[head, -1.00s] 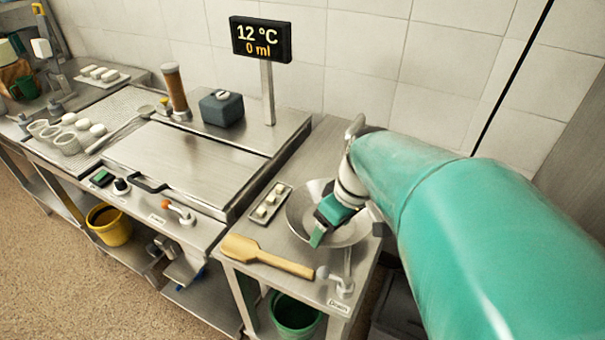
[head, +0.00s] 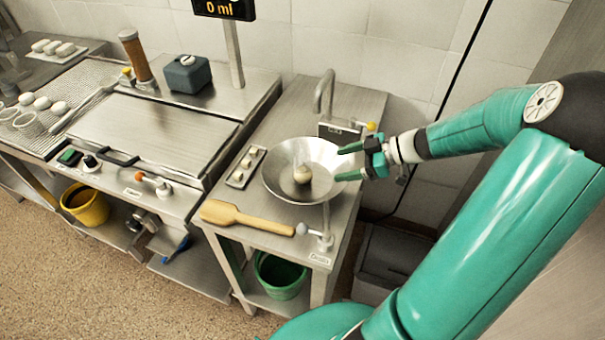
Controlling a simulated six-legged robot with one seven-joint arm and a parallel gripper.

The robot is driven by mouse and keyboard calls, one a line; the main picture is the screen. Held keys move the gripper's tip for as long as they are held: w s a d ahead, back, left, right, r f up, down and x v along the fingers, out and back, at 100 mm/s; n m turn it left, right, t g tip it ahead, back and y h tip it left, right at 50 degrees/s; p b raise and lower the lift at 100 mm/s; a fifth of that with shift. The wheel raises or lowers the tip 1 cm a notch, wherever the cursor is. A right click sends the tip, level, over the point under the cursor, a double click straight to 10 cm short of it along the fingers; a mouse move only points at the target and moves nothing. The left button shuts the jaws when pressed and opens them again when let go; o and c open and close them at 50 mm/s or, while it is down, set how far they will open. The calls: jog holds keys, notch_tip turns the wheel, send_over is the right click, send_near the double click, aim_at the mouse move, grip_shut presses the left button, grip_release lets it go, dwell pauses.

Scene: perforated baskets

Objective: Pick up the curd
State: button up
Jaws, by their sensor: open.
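A small, round, pale lump that looks like the curd (head: 302,174) lies in the metal bowl (head: 276,187) set in the right-hand counter. My gripper (head: 343,162) is open, with its two green fingers pointing left over the right side of the bowl. The fingers are apart from the lump, which lies to their left.
A wooden paddle (head: 245,218) lies in front of the bowl, near a small tap valve (head: 324,238). A tray with small white pieces (head: 245,167) sits left of the bowl. A curved faucet (head: 325,92) stands behind it. A green bucket (head: 281,275) is below.

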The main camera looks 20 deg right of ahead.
aim_at(303, 173)
jog(key=x, duration=0.7)
jog(key=shift+s, duration=0.1)
jog(key=shift+s+a+x, duration=0.1)
jog(key=shift+a+x, duration=0.05)
jog(key=shift+x, duration=1.2)
jog(key=shift+s+a+x, duration=0.1)
jog(key=shift+x, duration=1.3)
jog(key=shift+r, duration=0.2)
jog(key=c, duration=1.1)
jog(key=shift+o, duration=0.2)
